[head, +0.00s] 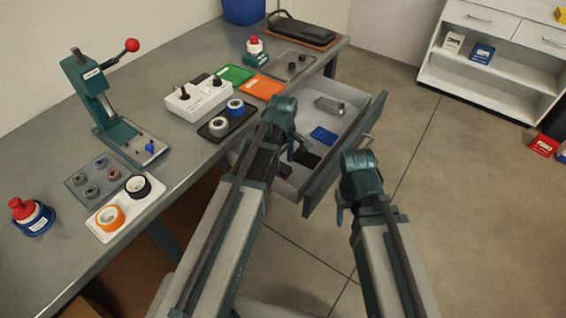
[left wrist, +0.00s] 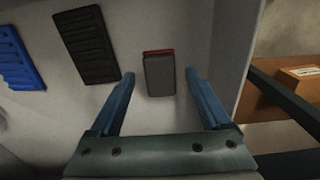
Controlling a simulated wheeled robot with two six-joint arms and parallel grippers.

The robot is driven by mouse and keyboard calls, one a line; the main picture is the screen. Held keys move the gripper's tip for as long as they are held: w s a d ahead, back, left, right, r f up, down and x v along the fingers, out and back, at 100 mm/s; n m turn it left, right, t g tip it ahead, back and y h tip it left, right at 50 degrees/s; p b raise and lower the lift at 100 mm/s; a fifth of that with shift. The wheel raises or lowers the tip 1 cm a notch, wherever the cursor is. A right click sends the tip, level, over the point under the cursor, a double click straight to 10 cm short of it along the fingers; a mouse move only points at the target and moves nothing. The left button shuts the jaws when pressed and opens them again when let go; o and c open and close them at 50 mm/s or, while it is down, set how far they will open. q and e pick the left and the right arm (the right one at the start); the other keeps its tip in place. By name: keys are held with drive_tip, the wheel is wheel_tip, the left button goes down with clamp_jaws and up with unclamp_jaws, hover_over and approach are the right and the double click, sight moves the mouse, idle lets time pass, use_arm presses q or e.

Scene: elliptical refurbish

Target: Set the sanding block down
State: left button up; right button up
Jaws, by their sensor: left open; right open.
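The sanding block (left wrist: 159,76), a small grey block with a red edge, lies on the pale floor of the open drawer (head: 318,190). In the left wrist view it sits between and slightly beyond the fingertips of my left gripper (left wrist: 160,80), with a gap to each finger. That gripper is open and holds nothing. In the head view my left gripper (head: 297,152) reaches into the drawer, and my arm largely hides the block. My right gripper (head: 341,213) is outside the drawer, open, with nothing seen in it.
A black ribbed piece (left wrist: 87,45) and a blue ribbed piece (left wrist: 17,58) lie beside the block in the drawer. A grey metal part (head: 329,105) lies at its far end. The workbench (head: 180,80) carries a press, trays and a white control box (head: 197,97).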

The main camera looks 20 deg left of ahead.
sight(283, 168)
use_arm(q)
wheel_tip(283, 168, up, 11)
drive_tip(key=p, duration=1)
drive_tip(key=s+d+m, duration=0.3)
drive_tip(key=s+m, duration=0.1)
drive_tip(key=m, duration=0.1)
drive_tip(key=s+d+m, duration=0.3)
drive_tip(key=s+m, duration=0.2)
drive_tip(key=s+d+m+y, duration=0.1)
drive_tip(key=s+d+m, duration=0.3)
drive_tip(key=m, duration=0.2)
drive_tip(key=shift+s+f, duration=0.15)
drive_tip(key=shift+s, duration=0.05)
drive_tip(key=shift+s+d+m, duration=0.25)
drive_tip(key=shift+s+m, duration=0.2)
drive_tip(key=shift+m, duration=0.45)
